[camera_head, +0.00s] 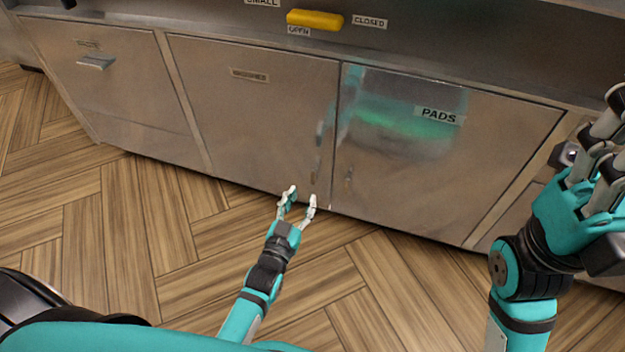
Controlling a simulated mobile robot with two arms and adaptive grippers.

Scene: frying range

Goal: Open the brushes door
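The brushes door (245,125) is a brushed-metal panel in the middle of the cabinet front, with a small label (249,75) near its top. It looks shut. My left gripper (298,203) is in front of the door's lower right part, just below that handle. Its two pale fingertips are spread with a gap and nothing between them. I cannot tell whether they touch the door. My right gripper (603,135) is at the right edge, partly cut off, and its finger gap is unclear.
Another panel (110,90) with a pull handle is at the left. A yellow lever (315,19) sits above. The wooden floor (130,230) in front is clear.

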